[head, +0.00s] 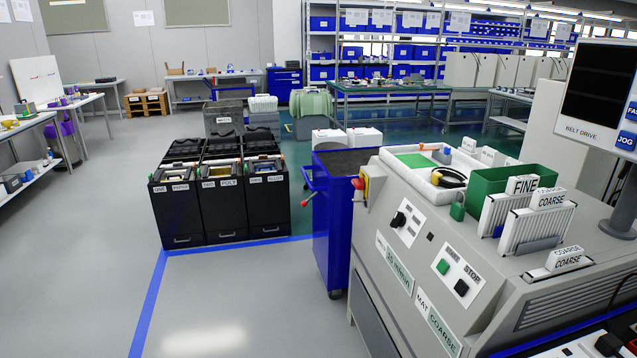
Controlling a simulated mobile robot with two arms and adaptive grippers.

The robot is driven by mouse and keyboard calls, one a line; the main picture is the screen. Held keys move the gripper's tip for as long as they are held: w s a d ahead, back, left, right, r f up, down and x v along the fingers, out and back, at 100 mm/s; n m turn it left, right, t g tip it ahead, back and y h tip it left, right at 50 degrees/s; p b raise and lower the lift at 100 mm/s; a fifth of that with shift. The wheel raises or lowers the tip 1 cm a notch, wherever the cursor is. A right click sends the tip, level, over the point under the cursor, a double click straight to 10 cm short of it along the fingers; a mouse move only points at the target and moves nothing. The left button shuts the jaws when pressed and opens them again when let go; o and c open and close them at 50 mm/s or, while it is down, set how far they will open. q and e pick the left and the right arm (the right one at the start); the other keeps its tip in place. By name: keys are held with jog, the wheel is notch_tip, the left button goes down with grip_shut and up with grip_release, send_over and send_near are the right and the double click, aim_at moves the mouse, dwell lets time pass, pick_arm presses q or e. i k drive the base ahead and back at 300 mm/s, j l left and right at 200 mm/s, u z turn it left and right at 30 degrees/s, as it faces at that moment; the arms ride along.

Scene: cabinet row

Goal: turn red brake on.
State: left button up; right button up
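A red knob or handle (357,183) sits against a yellow plate (365,186) on the left end of the grey machine (480,260). A second red part, a handle (307,200), sticks out from the left side of the blue cart (337,235). No label in view names either one as the brake, and I cannot tell the on or off setting of either. Neither of my grippers is in view, and nothing is seen touching the red parts.
The machine carries a black switch (398,219), green START and black STOP buttons, a white tray (440,168) and a green bin (500,192). Black bins (215,205) stand left of the cart. A BELT DRIVE screen (598,85) is at right. Grey floor at left is clear.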

aim_at(304, 203)
jog(key=i+j, duration=0.2)
jog(key=i, duration=0.2)
jog(key=i+j, duration=0.15)
jog(key=i, duration=0.25)
jog(key=i+j, duration=0.2)
jog(key=i, duration=0.2)
jog(key=i+j+z, duration=0.35)
jog(key=i+j, duration=0.55)
